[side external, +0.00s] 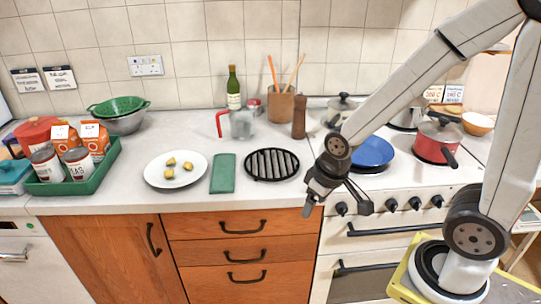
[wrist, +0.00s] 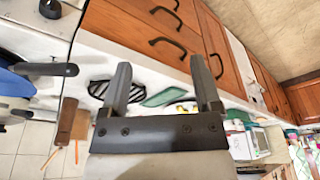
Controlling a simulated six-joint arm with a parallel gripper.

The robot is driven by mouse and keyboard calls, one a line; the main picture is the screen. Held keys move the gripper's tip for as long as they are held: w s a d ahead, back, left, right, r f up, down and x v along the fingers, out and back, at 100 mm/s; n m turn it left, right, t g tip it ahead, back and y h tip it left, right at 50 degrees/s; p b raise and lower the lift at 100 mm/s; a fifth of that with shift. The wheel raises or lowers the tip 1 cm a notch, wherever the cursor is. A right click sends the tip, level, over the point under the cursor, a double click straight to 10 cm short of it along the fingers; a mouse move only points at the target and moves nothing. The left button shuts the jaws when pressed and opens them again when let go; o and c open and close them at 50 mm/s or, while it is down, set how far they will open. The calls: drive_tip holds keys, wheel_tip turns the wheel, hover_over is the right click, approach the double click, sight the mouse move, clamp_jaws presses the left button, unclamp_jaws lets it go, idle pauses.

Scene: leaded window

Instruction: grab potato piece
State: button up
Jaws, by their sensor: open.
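In the wrist view, small yellow bits on the plate (wrist: 187,104) show between my fingers, partly hidden. My gripper (side external: 336,205) is open and empty. It hangs in front of the counter edge near the stove, well to the right of the plate. Its two spread fingers also show in the wrist view (wrist: 162,66).
A green cloth (side external: 223,174) and a black grill trivet (side external: 272,164) lie between the plate and my gripper. A green tray (side external: 87,178) with cans and cartons stands left. A blue pan (side external: 372,152) and red pot (side external: 434,142) are on the stove.

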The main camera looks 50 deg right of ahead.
drive_tip(key=n+t+y, duration=0.2)
drive_tip(key=n+t, duration=0.6)
drive_tip(key=n, duration=2)
approach(169, 175)
drive_tip(key=s+d, duration=0.1)
drive_tip(key=d, duration=0.1)
drive_tip(key=s+d, duration=0.1)
drive_tip(key=d, duration=0.1)
drive_tip(key=s+d+r, duration=0.1)
drive_tip(key=s+d, duration=0.1)
drive_tip(key=w+a+f+n+y, duration=0.1)
drive_tip(key=w+n, duration=0.1)
drive_tip(key=n, duration=0.1)
drive_tip(key=w+a+f+n+t, duration=0.1)
drive_tip(key=w+n, duration=0.1)
drive_tip(key=n, duration=0.2)
drive_tip(key=w+a+f+n+y, duration=0.1)
drive_tip(key=w+n, duration=0.1)
drive_tip(key=n, duration=0.1)
drive_tip(key=shift+w+a+t+y, duration=0.2)
drive_tip(key=shift+t+y, duration=0.1)
drive_tip(key=shift+w+a+f+n+y, duration=0.15)
drive_tip(key=shift+w+n+y, duration=0.05)
drive_tip(key=shift+n, duration=0.45)
drive_tip(key=shift+w+a+f+n+y, duration=0.15)
drive_tip(key=shift+w+a+n+y, duration=0.05)
drive_tip(key=shift+n, duration=0.45)
drive_tip(key=shift+w, duration=0.1)
drive_tip(key=shift+x, duration=1.2)
